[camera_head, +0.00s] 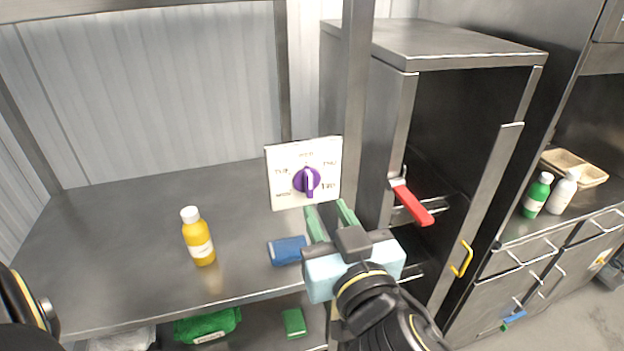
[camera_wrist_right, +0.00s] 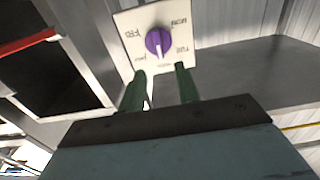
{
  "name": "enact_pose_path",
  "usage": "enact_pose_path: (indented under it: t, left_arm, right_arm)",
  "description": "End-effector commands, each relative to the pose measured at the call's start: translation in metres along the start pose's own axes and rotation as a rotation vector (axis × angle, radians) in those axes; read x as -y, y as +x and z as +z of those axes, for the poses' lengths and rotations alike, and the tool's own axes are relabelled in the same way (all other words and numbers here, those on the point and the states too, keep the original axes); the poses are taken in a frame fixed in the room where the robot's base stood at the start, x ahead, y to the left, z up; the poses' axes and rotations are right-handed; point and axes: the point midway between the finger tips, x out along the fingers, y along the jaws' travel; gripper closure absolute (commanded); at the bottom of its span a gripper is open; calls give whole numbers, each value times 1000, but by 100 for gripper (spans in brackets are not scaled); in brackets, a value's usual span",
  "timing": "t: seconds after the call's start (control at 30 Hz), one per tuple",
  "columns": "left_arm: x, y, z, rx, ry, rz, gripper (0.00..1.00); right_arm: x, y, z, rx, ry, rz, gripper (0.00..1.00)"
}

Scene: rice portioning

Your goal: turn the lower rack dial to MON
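My left gripper is out of view; part of my left arm shows at the left edge.
A yellow bottle (camera_head: 198,238) and a blue packet (camera_head: 287,250) are on the steel shelf (camera_head: 110,215). A rack post (camera_head: 353,110) stands right of the panel. A red handle (camera_head: 412,204) juts from the open cabinet (camera_head: 460,58). The shelf's left part is clear.

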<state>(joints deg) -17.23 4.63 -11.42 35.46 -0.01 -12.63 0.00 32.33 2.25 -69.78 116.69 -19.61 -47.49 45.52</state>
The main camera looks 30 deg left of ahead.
Motion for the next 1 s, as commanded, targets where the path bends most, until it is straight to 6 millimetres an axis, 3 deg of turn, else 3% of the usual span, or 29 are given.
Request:
enact_pose_path:
  t: [0.2,0.5,0.93,1.0]
  left_arm:
    - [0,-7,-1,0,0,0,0]
    - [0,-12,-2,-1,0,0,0]
    - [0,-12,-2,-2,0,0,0]
    - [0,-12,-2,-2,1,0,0]
  right_arm:
    - [0,40,-2,0,-3,1,67]
    - [0,75,-1,0,-2,0,67]
    - [0,82,0,0,0,0,67]
    - [0,82,0,0,0,0,75]
